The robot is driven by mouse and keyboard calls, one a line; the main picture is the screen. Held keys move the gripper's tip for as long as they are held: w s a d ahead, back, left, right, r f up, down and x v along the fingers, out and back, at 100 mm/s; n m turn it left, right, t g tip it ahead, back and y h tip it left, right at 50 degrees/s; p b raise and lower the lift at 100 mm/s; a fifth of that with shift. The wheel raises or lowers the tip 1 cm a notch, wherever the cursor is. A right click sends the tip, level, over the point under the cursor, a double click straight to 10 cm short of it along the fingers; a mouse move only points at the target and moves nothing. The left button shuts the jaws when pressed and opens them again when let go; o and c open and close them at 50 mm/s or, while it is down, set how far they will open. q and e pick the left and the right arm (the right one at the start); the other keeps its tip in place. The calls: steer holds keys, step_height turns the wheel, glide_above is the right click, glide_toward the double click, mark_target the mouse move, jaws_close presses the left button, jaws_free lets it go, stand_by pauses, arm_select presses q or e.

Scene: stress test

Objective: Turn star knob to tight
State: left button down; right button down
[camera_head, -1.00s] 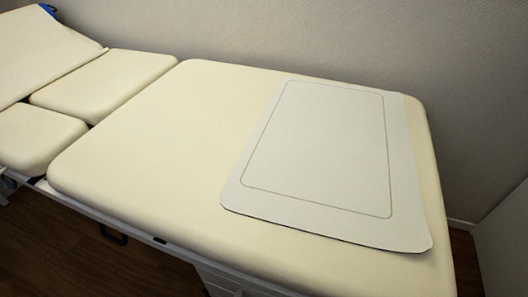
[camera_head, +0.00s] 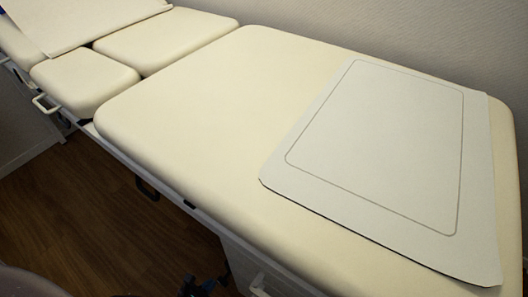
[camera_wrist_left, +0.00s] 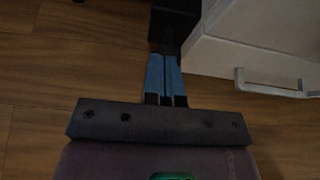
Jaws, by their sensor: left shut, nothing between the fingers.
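I cannot make out a star knob in either view. My left gripper (camera_head: 207,288) shows only in part at the bottom edge of the head view, low in front of the treatment couch. In the left wrist view my left gripper (camera_wrist_left: 164,60) has its two blue fingers side by side, shut and empty, above the wood floor. The cream couch (camera_head: 215,110) fills most of the head view. My right gripper is in neither view.
A pale mat (camera_head: 385,150) lies on the couch's right part. In the left wrist view a white cabinet (camera_wrist_left: 245,45) with a metal handle (camera_wrist_left: 270,88) stands right of the fingers. Bare floor (camera_head: 90,205) lies left of the couch.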

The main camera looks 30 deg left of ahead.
arm_select(q)
steer(key=shift+w, duration=1.1)
steer(key=shift+d, duration=0.1)
steer(key=shift+d+r, duration=0.1)
steer(key=shift+d, duration=0.25)
steer(key=shift+d, duration=0.3)
